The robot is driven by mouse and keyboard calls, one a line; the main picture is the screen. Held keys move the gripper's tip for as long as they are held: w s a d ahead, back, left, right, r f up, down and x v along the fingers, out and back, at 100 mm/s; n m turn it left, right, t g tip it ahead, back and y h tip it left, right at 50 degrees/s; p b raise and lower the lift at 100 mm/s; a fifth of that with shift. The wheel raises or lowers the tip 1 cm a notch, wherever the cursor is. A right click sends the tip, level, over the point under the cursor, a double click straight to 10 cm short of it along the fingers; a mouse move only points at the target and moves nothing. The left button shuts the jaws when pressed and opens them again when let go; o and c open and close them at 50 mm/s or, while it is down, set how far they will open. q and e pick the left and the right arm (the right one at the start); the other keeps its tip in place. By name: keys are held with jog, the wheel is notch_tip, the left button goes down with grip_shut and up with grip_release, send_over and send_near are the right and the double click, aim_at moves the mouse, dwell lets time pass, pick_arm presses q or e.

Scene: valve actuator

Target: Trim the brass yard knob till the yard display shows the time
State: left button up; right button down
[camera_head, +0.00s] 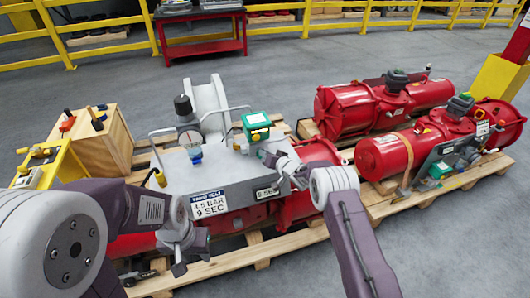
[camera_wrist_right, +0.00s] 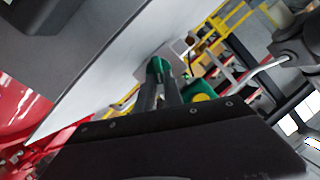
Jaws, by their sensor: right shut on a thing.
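My right gripper (camera_head: 273,159) is shut on a small dark-green part (camera_wrist_right: 155,66) at the right edge of the grey bench top (camera_head: 225,178). The fingers hide most of that part, and I cannot make out any brass on it. A white sign (camera_head: 209,204) on the bench front reads 4.5 BAR, 9 SEC. A smaller plate (camera_head: 267,192) to its right reads 9 SEC. My left gripper (camera_head: 178,262) hangs low in front of the bench; its jaws are too unclear to read.
A round dial (camera_head: 190,138), a blue-capped fitting (camera_head: 195,155) and bent grey rods stand on the bench top. A wooden box (camera_head: 105,140) with tools is at left. Red actuators (camera_head: 400,150) lie on pallets at right.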

jog(key=shift+d+m+y, duration=0.1)
jog(key=shift+m+y, duration=0.2)
dwell(0.4)
jog(key=c, duration=1.5)
grip_release()
jog(key=shift+o, duration=0.2)
jog(key=shift+d, duration=0.1)
jog(key=p+v, duration=0.1)
jog(key=v, duration=0.8)
jog(key=shift+p, duration=0.35)
